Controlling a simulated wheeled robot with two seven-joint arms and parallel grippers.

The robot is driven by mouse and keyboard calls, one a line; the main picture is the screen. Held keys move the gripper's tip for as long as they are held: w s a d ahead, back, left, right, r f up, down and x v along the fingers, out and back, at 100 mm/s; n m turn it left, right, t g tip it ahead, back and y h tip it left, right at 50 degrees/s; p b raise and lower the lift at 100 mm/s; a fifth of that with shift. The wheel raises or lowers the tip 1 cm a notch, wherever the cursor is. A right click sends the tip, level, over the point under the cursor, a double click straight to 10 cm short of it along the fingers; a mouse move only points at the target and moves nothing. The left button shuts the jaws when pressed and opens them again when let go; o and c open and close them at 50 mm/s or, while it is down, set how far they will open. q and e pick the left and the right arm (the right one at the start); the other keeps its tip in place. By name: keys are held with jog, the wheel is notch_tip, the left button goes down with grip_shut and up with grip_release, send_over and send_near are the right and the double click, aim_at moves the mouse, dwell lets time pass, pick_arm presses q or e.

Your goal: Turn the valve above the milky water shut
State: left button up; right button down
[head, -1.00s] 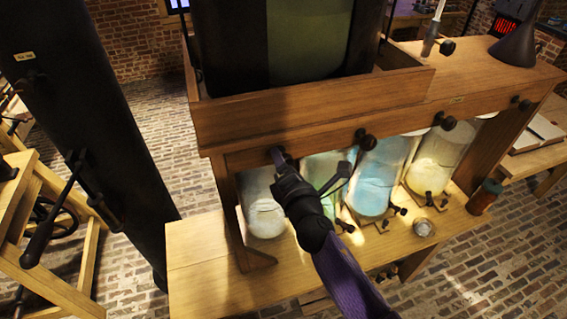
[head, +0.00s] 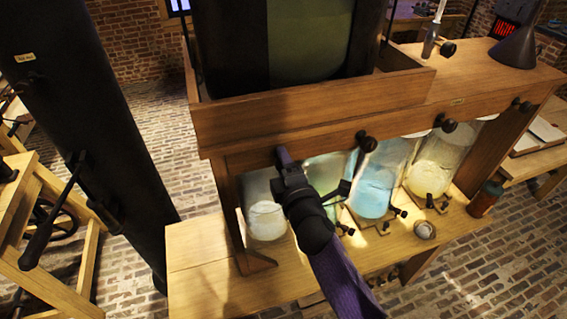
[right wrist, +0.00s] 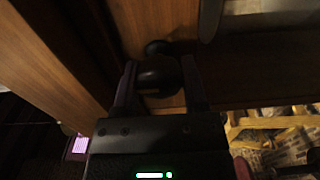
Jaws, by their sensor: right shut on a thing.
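The jar of milky, whitish water (head: 266,218) stands at the left end of the row under the wooden beam. My right gripper (head: 280,153) is at the beam's front above this jar, and its arm covers part of the row. In the right wrist view, its two fingers (right wrist: 160,84) are on either side of a dark round valve knob (right wrist: 157,70), shut on it. In the head view the gripper hides this knob. My left gripper is not in view.
More jars stand to the right: a greenish one (head: 325,172), a blue one (head: 376,180) and a yellow one (head: 434,165). Other dark knobs (head: 367,141) line the beam. A black column (head: 85,130) stands at left. An orange-brown bottle (head: 484,199) stands at the bench's right.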

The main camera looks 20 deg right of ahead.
dwell(0.3)
jog(key=shift+c, duration=0.7)
grip_release()
jog(key=s, duration=1)
jog(key=shift+d+b, duration=0.2)
jog(key=shift+b, duration=0.15)
